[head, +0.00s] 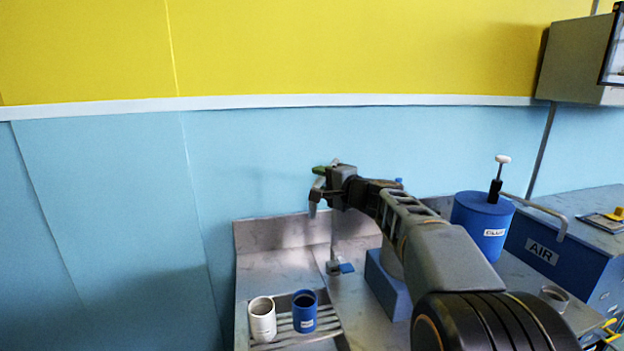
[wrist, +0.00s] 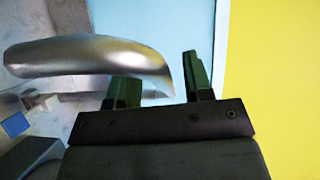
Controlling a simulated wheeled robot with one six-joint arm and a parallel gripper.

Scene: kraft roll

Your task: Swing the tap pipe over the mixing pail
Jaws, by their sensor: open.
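The tap pipe (wrist: 90,57) is a curved silver tube. In the wrist view it comes from the left, crosses the left finger and ends in front of the gap between the fingers. In the head view its down-turned end (head: 313,196) hangs beside my gripper (head: 325,172). My gripper is open, with its green fingers apart in the wrist view (wrist: 160,84). I cannot tell whether they touch the pipe. I cannot tell which vessel is the mixing pail; a pale round vessel (head: 390,263) on a blue block is partly hidden behind my arm.
A white cup (head: 262,319) and a blue cup (head: 304,311) stand on a slatted rack at the lower left. A labelled blue drum (head: 482,226) with a white-topped plunger and a blue AIR box (head: 545,256) stand right. The wall is close behind my gripper.

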